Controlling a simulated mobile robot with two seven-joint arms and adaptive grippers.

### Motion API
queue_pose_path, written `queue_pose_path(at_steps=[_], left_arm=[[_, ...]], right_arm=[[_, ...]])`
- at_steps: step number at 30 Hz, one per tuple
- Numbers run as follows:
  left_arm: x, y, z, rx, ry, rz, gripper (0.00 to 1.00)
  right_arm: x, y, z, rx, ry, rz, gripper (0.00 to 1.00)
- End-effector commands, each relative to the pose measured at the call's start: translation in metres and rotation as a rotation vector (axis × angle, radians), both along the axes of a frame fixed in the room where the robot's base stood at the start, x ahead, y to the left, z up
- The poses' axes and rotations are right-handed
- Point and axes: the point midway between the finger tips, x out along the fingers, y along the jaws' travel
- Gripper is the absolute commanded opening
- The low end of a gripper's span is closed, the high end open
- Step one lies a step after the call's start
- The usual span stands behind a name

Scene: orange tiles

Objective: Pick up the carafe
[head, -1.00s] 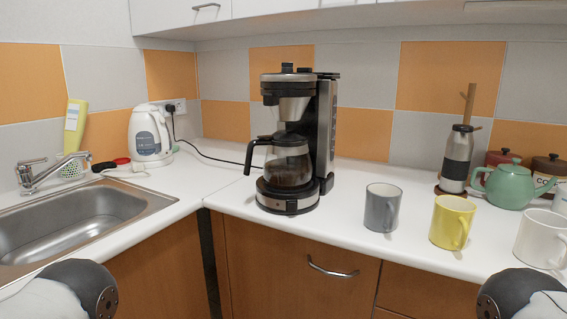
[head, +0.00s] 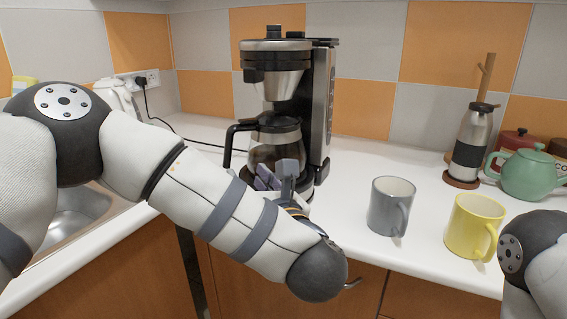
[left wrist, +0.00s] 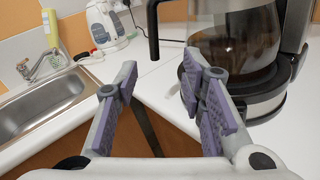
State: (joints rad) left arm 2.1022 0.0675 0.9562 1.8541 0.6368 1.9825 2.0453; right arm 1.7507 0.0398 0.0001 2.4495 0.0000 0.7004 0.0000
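The glass carafe (head: 272,146) with a black lid and black handle sits in the coffee maker (head: 300,90), with dark liquid inside. In the left wrist view the carafe (left wrist: 235,38) is at the upper right, and its black handle hangs down at the top centre. My left gripper (head: 277,178) is in front of the carafe's lower part and hides some of it and the coffee maker's base. In the left wrist view the left gripper (left wrist: 165,98) has its purple-padded fingers spread apart with nothing between them. My right gripper is out of view.
A grey mug (head: 388,207) and a yellow mug (head: 474,228) stand to the right on the white counter. A green teapot (head: 528,175) and a steel flask (head: 471,140) are behind them. The sink (left wrist: 45,112) and white kettle (left wrist: 105,24) are to the left.

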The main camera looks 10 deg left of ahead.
Motion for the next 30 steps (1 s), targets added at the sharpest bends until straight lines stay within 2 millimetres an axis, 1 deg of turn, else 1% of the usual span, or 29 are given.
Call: queue_pose_path(at_steps=[2,5,6,7,9,12,14,18,21,24,29,30], left_arm=[[0.004,0.005,0.004,-0.046,-0.026,0.025,0.37],[0.02,0.02,0.001,-0.05,-0.025,0.038,0.37],[0.029,0.021,-0.008,-0.053,-0.011,0.029,0.37],[0.034,0.025,-0.01,-0.052,-0.008,0.029,0.37],[0.045,0.032,-0.009,-0.045,-0.013,0.031,0.37],[0.056,0.038,-0.006,-0.039,-0.018,0.026,0.37],[0.061,0.042,-0.004,-0.039,-0.023,0.027,0.37],[0.083,0.058,-0.003,-0.038,-0.029,0.028,0.37],[0.096,0.065,-0.003,-0.038,-0.03,0.025,0.37],[0.1,0.068,-0.002,-0.037,-0.029,0.022,0.37],[0.1,0.067,-0.002,-0.037,-0.029,0.021,0.37],[0.1,0.067,-0.002,-0.037,-0.029,0.021,0.3]], right_arm=[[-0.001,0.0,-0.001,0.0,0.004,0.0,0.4],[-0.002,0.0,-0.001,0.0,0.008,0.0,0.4],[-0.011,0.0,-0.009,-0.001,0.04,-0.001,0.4],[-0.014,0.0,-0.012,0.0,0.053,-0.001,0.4],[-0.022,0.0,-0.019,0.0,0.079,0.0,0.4],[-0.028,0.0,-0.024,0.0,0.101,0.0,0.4],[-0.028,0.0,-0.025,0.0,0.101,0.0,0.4],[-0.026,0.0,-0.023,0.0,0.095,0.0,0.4],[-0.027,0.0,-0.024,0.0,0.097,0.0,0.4],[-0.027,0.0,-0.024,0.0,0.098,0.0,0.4],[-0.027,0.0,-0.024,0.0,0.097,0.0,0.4],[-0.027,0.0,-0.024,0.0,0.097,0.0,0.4]])
